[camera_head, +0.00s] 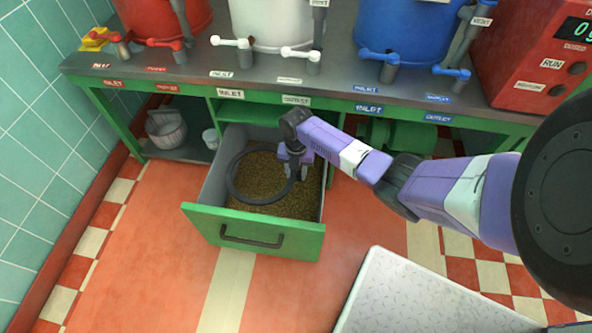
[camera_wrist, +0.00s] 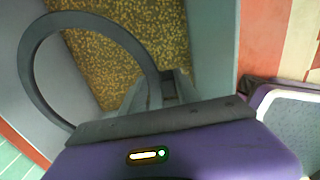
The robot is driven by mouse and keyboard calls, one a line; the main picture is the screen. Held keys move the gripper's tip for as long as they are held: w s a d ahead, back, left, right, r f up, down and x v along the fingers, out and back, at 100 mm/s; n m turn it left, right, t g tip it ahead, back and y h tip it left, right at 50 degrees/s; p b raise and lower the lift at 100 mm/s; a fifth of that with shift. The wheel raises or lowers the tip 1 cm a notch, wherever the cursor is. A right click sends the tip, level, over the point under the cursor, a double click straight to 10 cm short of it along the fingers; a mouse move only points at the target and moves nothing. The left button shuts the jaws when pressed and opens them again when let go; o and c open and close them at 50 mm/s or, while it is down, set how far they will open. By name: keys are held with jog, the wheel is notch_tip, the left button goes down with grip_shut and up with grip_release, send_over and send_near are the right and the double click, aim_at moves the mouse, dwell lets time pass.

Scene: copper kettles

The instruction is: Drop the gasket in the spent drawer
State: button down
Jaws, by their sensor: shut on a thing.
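The gasket is a dark grey ring (camera_head: 233,183). My gripper (camera_head: 296,172) is shut on the right side of its rim, over the open drawer. The gasket also shows in the wrist view (camera_wrist: 33,85), with the gripper's fingers (camera_wrist: 165,88) at its lower right edge. The drawer (camera_head: 255,232) is green in front with a dark handle and grey inside walls, pulled out below the counter. A brown-gold grainy layer covers its floor. The gasket appears to be within the drawer's outline; its exact height above the grains is hard to tell.
A counter (camera_head: 190,75) with red, white and blue vessels and labelled taps runs along the back. A red control box (camera_head: 535,55) stands at the right. A bucket (camera_head: 167,130) sits on the lower shelf at left. Open floor (camera_head: 150,260) lies before the drawer.

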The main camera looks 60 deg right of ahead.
notch_tip(320, 180, down, 17)
jog(key=b, duration=1.2)
jog(key=c, duration=0.8)
grip_release()
jog(key=shift+r, duration=0.1)
notch_tip(320, 180, up, 8)
jog(key=p, duration=0.5)
jog(key=shift+f, duration=0.2)
